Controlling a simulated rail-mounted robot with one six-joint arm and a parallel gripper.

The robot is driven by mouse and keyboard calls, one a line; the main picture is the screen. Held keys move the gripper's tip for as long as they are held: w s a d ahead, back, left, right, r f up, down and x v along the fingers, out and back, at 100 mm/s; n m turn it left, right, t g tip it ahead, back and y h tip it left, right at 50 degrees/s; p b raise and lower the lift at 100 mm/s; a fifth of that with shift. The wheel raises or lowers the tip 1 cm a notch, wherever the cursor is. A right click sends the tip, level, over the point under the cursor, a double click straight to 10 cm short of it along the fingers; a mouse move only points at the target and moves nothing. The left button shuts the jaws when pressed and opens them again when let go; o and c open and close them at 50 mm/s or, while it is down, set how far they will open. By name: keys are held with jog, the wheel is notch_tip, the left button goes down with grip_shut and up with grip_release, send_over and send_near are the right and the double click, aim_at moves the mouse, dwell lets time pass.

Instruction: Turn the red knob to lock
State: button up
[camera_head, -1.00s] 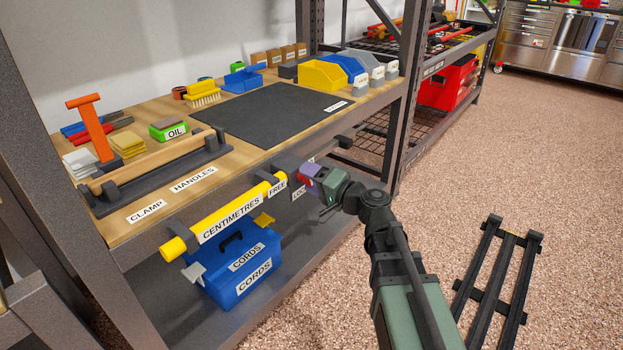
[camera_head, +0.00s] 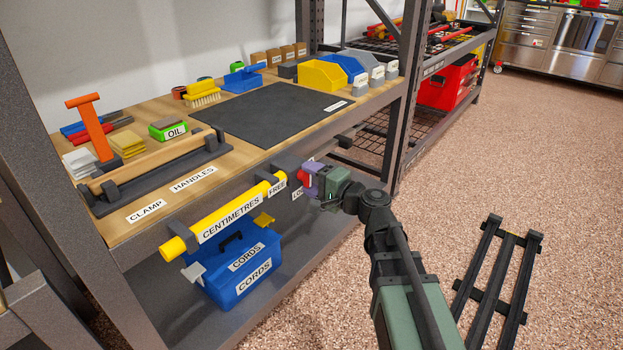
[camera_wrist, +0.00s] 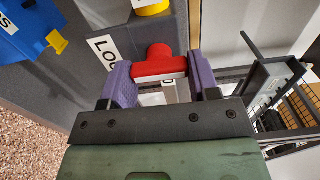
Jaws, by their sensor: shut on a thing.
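The red knob (camera_wrist: 160,62) is on the dark front rail of the workbench, between the purple fingers of my gripper (camera_wrist: 162,78) in the wrist view. The fingers are shut on its crossbar, one at each end. In the head view the red knob (camera_head: 305,180) shows as a small red patch beside my gripper (camera_head: 313,181). A white label (camera_wrist: 103,48) reading "LOC", its end hidden by a finger, is left of the knob. The FREE label (camera_head: 277,188) is left of the knob in the head view. Another label behind the knob is mostly covered.
A yellow CENTIMETRES tube (camera_head: 225,215) lies along the rail, left of my gripper. A blue CORDS box (camera_head: 245,265) stands on the shelf below. The bench top holds a black mat (camera_head: 265,112) and bins. A black slatted rack (camera_head: 497,270) lies on the open floor at right.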

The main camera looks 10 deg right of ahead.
jog(key=o, duration=0.9)
jog(key=v, duration=1)
jog(key=shift+s+d, duration=0.25)
jog(key=shift+s, duration=0.05)
